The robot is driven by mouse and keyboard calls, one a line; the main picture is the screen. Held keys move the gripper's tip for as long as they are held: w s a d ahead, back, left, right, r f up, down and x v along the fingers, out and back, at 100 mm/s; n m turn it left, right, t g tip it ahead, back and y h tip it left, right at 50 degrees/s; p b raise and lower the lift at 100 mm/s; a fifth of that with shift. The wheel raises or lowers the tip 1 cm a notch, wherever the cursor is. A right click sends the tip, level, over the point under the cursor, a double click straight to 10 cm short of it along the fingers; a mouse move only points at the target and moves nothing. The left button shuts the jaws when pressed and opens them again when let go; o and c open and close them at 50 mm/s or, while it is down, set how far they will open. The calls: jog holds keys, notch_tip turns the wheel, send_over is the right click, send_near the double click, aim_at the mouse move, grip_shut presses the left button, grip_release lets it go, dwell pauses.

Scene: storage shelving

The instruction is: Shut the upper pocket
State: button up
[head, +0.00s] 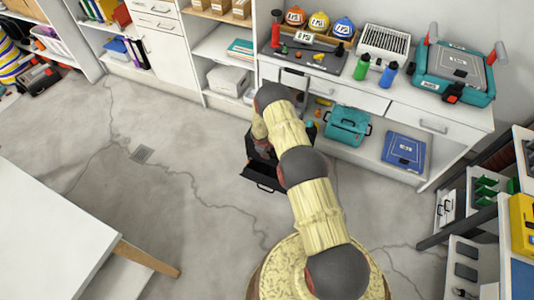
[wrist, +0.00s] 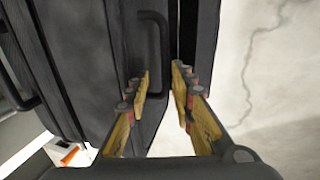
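A black case (head: 258,150) stands on the floor under the counter, partly hidden by my arm. A dark pocket or drawer front (head: 262,181) with a handle sticks out low at its front. In the wrist view, dark panels (wrist: 85,60) fill the left and middle, with a black bar handle (wrist: 156,50) on one of them. My gripper (wrist: 161,72) has its two yellow-padded fingers apart, with the handle's lower part seen between or just beyond the tips. I cannot tell whether they touch it. In the head view my gripper is hidden behind my arm. Which panel is the upper pocket is unclear.
The white counter (head: 385,98) with tools and bottles stands behind the case. A teal toolbox (head: 347,126) and a blue case (head: 403,150) sit on its lower shelf. A white table (head: 50,235) is at the left. The cracked floor (head: 180,190) between is clear.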

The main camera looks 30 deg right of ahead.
dwell(0.3)
jog(key=v, duration=1.2)
jog(key=shift+s, duration=0.1)
dwell(0.3)
